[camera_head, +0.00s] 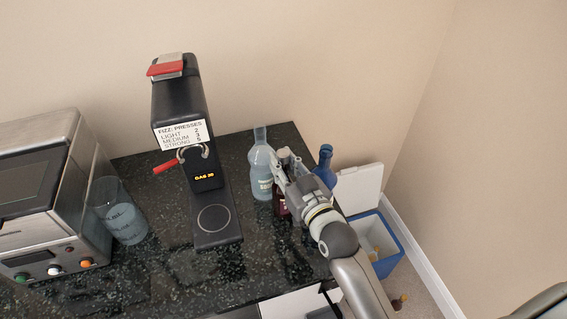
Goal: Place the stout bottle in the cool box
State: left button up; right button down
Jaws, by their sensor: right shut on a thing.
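My right gripper (281,168) comes in from the lower right over the right part of the counter. It is shut on a dark reddish-brown bottle (281,204), which seems to be the stout bottle. The gripper hides most of this bottle, so its label and whether it touches the counter cannot be told. The blue cool box (391,262) stands low beyond the counter's right edge, its white lid (358,187) open. Something amber shows inside it. My arm covers part of the box. My left gripper is not in view.
A pale blue clear bottle (261,169) stands just left of the gripper, a dark blue bottle (325,167) just right. A black fizz machine (184,115), a tall glass (121,212) and a steel appliance (50,200) stand further left. A small brown item (400,300) is on the floor.

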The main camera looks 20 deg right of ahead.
jog(key=shift+f, duration=0.35)
jog(key=shift+f, duration=0.2)
jog(key=c, duration=1.4)
grip_release()
jog(key=shift+o, duration=0.6)
jog(key=shift+s+r, duration=0.1)
